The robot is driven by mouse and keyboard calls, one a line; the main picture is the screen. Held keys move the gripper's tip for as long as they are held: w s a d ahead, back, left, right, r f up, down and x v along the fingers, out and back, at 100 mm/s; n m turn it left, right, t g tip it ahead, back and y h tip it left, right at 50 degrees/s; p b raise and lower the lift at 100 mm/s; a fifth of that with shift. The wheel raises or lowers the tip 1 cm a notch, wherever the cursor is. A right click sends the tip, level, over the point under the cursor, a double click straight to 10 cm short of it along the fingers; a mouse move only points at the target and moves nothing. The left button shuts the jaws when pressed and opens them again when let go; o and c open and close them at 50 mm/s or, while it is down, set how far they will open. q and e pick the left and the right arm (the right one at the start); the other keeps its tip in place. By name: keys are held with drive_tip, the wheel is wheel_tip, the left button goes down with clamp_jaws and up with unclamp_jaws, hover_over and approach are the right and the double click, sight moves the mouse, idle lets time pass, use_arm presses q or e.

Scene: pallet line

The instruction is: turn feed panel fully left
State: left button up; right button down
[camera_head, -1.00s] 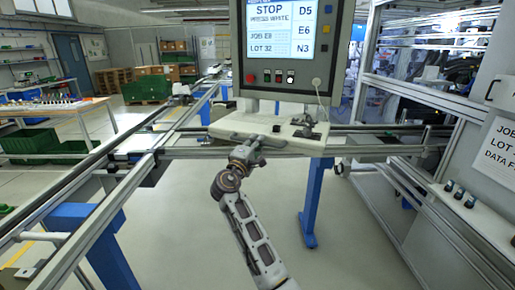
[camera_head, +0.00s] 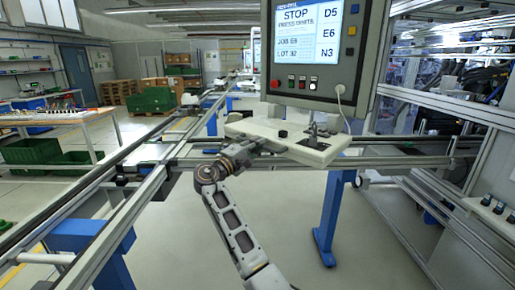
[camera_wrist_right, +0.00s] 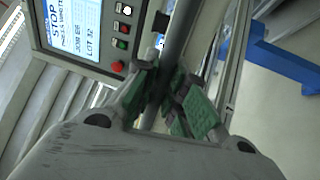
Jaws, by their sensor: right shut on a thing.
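The feed panel (camera_head: 310,73) is a grey-framed screen reading STOP, with a row of buttons below it and a pale ledge (camera_head: 322,150) under it. It stands slightly angled, facing a little to the left. My right gripper (camera_head: 240,152) is at the left end of the ledge. In the right wrist view, its green-padded fingers (camera_wrist_right: 172,100) close around a grey bar by the panel (camera_wrist_right: 85,30); the exact contact is partly hidden by the fingers. My left gripper is not in view.
Metal rails (camera_head: 120,215) run along the left, and a cross rail (camera_head: 400,161) passes behind the ledge. A blue leg (camera_head: 330,215) stands below the panel. A machine frame fills the right. Green crates (camera_head: 35,157) lie at far left. Open floor lies below.

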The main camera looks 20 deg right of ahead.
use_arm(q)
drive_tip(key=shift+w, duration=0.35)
use_arm(e)
drive_tip(key=shift+w+a, duration=0.2)
drive_tip(key=c, duration=1.5)
unclamp_jaws()
drive_tip(key=shift+o, duration=0.2)
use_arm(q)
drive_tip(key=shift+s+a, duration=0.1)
use_arm(e)
drive_tip(key=shift+d, duration=0.1)
drive_tip(key=shift+r, duration=0.1)
